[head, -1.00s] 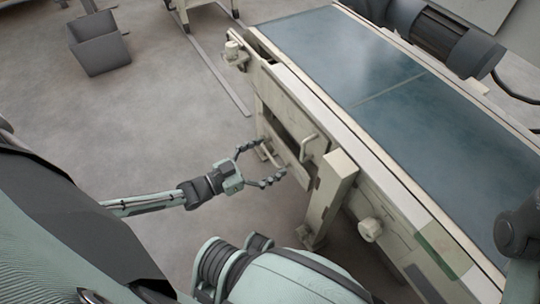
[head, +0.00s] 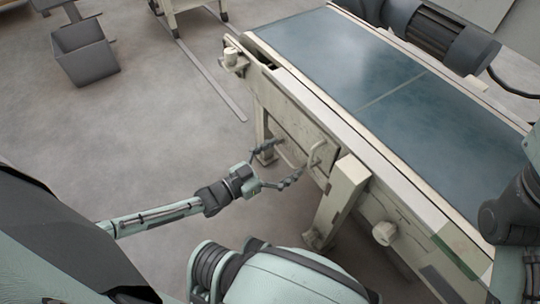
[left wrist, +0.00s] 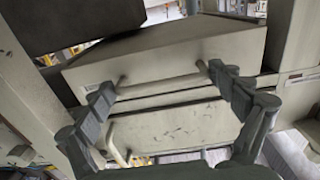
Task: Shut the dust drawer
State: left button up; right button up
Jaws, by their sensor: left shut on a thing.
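The dust drawer is a pale box in the left wrist view (left wrist: 185,48), with a thin bar handle (left wrist: 160,79) across its face. My left gripper (head: 289,158) is at the conveyor's side, below a pale panel. Its two dark fingers, also seen in the left wrist view (left wrist: 165,82), stand at the two ends of the bar handle and are shut on it. In the head view the drawer is largely hidden under the panel and behind the fingers, and no dark drawer inside shows. I cannot tell whether it sits fully flush. My right gripper is out of view.
A conveyor leg (head: 337,200) and a round knob (head: 384,233) stand to the right. The blue belt (head: 350,65) lies above. A grey bin (head: 86,55) stands far left; the floor between is clear.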

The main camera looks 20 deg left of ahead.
aim_at(297, 130)
pick_arm(q)
jog(key=shift+w+d, duration=0.25)
jog(key=shift+d, duration=0.1)
jog(key=o, duration=1.3)
jog(key=shift+d, duration=0.15)
jog(key=shift+o, duration=0.2)
notch_tip(297, 130, up, 10)
jog(key=shift+w, duration=0.1)
